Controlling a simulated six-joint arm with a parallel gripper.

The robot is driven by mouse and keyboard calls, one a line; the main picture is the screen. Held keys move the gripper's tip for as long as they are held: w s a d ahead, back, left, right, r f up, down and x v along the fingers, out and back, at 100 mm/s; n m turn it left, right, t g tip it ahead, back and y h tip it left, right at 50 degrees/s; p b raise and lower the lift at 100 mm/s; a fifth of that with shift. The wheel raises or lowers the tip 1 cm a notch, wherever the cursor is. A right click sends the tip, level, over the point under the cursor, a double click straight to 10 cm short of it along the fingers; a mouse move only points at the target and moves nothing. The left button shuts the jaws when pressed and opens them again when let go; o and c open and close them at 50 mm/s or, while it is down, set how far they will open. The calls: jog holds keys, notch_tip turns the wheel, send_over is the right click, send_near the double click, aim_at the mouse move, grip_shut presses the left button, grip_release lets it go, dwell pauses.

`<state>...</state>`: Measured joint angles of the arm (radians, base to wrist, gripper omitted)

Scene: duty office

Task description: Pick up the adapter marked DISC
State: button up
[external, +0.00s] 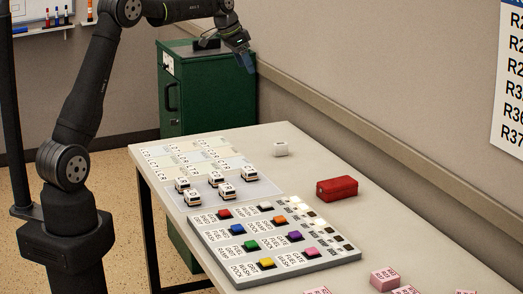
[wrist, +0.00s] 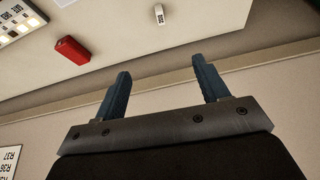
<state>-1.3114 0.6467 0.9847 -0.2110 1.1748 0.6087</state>
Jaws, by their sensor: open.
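My gripper (external: 245,60) is open and empty, high above the far end of the table near the green cabinet. In the wrist view its two blue fingers (wrist: 160,68) are spread apart with nothing between them. A small white block (external: 281,148) stands alone on the table near the wall. It also shows in the wrist view (wrist: 159,14) with dark marks, beyond the fingertips and apart from them. Several black-and-white blocks (external: 226,190) with single marks stand on a pale tray (external: 262,188). I cannot read DISC on any of these pieces.
A red box (external: 337,188) lies right of the tray; it also shows in the wrist view (wrist: 72,50). A grey panel (external: 335,258) with coloured buttons fills the near table. Pink blocks (external: 384,279) are at the near right. A green cabinet (external: 205,90) stands behind the table (external: 310,160).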

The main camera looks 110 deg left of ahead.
jog(key=w+a+f+m+g+h, duration=0.1)
jog(key=w+a+f+m, duration=0.2)
jog(key=f+m, duration=0.15)
jog(key=w+a+f+m+h, duration=0.1)
jog(key=w+a+f+m, duration=0.15)
jog(key=f+m, duration=0.2)
jog(key=m+g+h, duration=0.1)
jog(key=m+g, duration=0.1)
jog(key=m, duration=0.7)
send_over(282, 145)
notch_tip(282, 145, down, 12)
jog(key=shift+s+r, duration=0.1)
jog(key=shift+s, duration=0.05)
jog(key=shift+f+m, duration=0.3)
jog(key=shift+f, duration=0.45)
notch_tip(282, 145, down, 7)
jog(key=shift+r, duration=0.1)
jog(key=c, duration=1)
